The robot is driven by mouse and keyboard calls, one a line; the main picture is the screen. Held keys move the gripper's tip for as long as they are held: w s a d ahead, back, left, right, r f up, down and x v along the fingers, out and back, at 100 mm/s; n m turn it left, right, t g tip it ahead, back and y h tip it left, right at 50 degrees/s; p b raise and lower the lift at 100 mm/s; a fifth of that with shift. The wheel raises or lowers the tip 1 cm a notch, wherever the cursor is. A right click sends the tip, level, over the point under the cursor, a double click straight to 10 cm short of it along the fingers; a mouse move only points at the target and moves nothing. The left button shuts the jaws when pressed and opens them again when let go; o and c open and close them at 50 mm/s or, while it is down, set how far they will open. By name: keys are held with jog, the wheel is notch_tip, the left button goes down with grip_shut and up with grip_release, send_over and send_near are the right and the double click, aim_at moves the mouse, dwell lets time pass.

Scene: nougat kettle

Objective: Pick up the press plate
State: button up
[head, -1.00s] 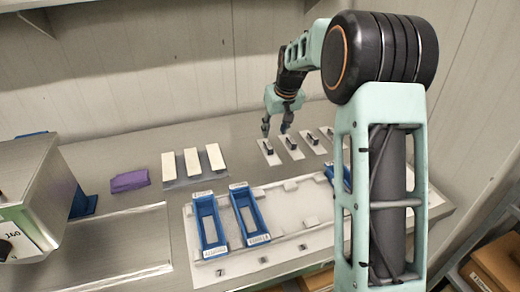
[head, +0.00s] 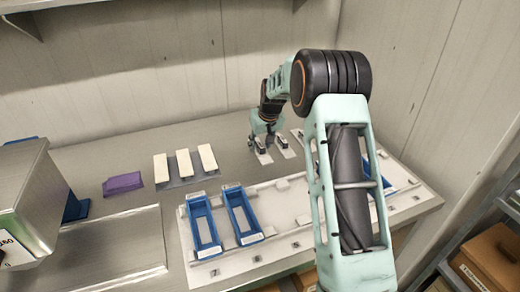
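The press plates are flat white plates with dark handles, in a row at the back of the steel table in the head view. The leftmost press plate (head: 265,159) lies flat, directly below my gripper, which partly covers it. A second press plate (head: 284,153) lies just right of it, and part of a third (head: 297,133) shows beside my arm. My gripper (head: 261,147) points down with its two fingers apart, one on each side of the leftmost plate's dark handle. Contact with the handle cannot be made out. My arm hides the rest of the row.
A pale tray (head: 279,228) holds blue frames (head: 205,228) in front of the plates. A steel machine (head: 40,205) stands at far left. Shelving with a brown box (head: 492,258) is at right.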

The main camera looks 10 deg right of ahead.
jog(key=shift+c, duration=0.6)
grip_shut()
